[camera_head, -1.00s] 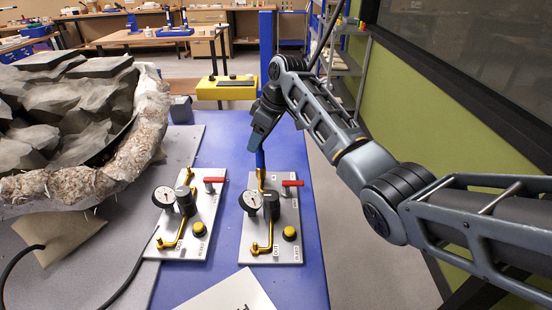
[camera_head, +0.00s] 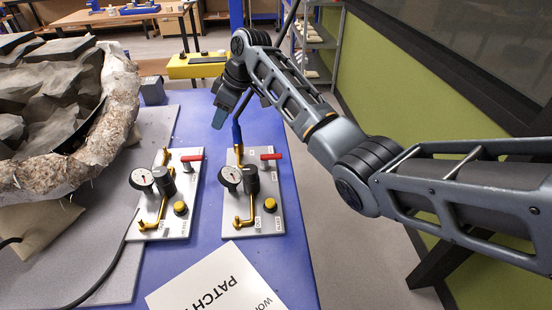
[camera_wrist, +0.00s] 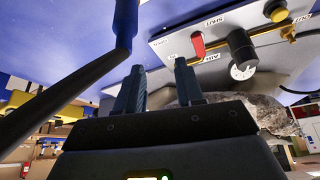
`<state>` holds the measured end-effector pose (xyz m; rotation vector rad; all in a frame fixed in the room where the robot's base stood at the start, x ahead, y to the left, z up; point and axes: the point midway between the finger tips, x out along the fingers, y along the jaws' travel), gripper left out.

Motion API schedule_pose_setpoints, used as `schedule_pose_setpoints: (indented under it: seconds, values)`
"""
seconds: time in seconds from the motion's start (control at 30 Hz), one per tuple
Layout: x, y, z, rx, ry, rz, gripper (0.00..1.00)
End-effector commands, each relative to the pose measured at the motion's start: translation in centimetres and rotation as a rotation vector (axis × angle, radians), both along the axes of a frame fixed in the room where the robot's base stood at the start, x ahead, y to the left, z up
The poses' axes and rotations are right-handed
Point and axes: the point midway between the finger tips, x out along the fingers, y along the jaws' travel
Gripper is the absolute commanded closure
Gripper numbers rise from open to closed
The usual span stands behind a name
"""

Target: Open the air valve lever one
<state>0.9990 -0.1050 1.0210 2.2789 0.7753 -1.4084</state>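Two grey valve panels lie side by side on the blue table, a left panel (camera_head: 190,222) and a right panel (camera_head: 266,222). Each has a red lever, the left one (camera_head: 192,158) and the right one (camera_head: 271,156), both pointing right, plus a gauge and brass pipe. I cannot read which panel is number one in the head view. My gripper (camera_head: 218,122) is above the far ends of the panels, apart from both levers. In the wrist view its fingers (camera_wrist: 157,82) are apart with nothing between them. A red lever (camera_wrist: 198,45) shows beyond them, on what appears to be the left panel.
A black hose with a blue end (camera_head: 237,132) rises from the right panel, close beside my gripper. A rough plaster-edged fossil block (camera_head: 75,160) stands at the left. A white paper sign (camera_head: 215,285) lies in front. A yellow box (camera_head: 196,66) stands behind the table.

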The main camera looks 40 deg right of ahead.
Motion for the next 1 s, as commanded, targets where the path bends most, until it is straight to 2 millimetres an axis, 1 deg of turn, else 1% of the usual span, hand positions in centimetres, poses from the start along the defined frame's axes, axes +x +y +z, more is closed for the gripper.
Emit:
schedule_pose_setpoints:
  seconds: [0.03,0.13,0.2,0.27,0.37,0.57,0.7,0.8,0.9,1.0]
  values:
    - [-0.6,0.6,-0.9,0.009,-0.015,0.007,0.68]
    - [-1.5,2.5,-1.7,0.026,-0.069,0.038,0.77]
    - [-3.0,1.6,-2.0,0.006,-0.095,0.047,0.84]
    - [-4.3,1.0,-2.2,-0.012,-0.118,0.057,0.9]
    - [-6.8,0.1,-2.7,-0.046,-0.153,0.071,0.99]
    - [-12.9,-2.0,-3.0,-0.134,-0.222,0.084,1.0]
    - [-17.3,-3.3,-2.9,-0.197,-0.258,0.08,1.0]
    - [-20.1,-3.9,-2.7,-0.241,-0.277,0.076,1.0]
    - [-22.4,-4.4,-2.4,-0.276,-0.287,0.069,1.0]
    - [-23.8,-4.7,-2.2,-0.298,-0.294,0.065,1.0]
